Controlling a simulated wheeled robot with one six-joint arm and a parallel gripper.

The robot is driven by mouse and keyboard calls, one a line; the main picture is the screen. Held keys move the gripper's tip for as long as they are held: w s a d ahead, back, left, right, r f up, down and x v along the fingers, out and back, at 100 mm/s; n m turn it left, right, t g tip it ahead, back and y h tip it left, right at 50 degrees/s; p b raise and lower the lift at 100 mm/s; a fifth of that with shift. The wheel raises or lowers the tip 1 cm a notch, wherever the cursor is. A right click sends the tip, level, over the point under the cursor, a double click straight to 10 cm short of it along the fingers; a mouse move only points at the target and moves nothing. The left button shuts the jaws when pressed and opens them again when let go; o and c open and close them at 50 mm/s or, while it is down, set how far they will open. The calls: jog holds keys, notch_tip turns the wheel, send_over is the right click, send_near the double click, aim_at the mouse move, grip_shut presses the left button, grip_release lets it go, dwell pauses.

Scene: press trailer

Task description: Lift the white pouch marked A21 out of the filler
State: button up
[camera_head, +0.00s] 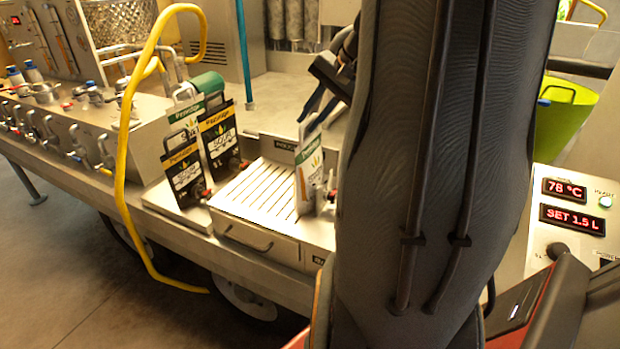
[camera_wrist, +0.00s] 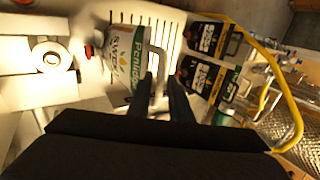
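The white pouch (camera_head: 309,178) stands upright at the right end of the slotted tray of the metal filler (camera_head: 257,240). My gripper (camera_head: 313,108) is just above the pouch's handle, partly hidden by my arm. In the wrist view my gripper's two dark fingers (camera_wrist: 163,88) are apart, with the handle at or between their tips. No firm grip shows.
Black-and-white pouches (camera_head: 218,138) stand left of the slotted tray, with a green item (camera_head: 208,83) behind. A yellow hose (camera_head: 122,150) hangs at the left near several taps. A display panel (camera_head: 572,205) reads 78 °C and SET 1.5 L. A lime-green tub (camera_head: 562,115) stands at right.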

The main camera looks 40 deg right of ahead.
jog(key=shift+w+a+f, duration=0.15)
jog(key=shift+w+f, duration=0.1)
jog(key=shift+f, duration=0.15)
grip_shut()
dwell(1.1)
jog(key=shift+r, duration=0.15)
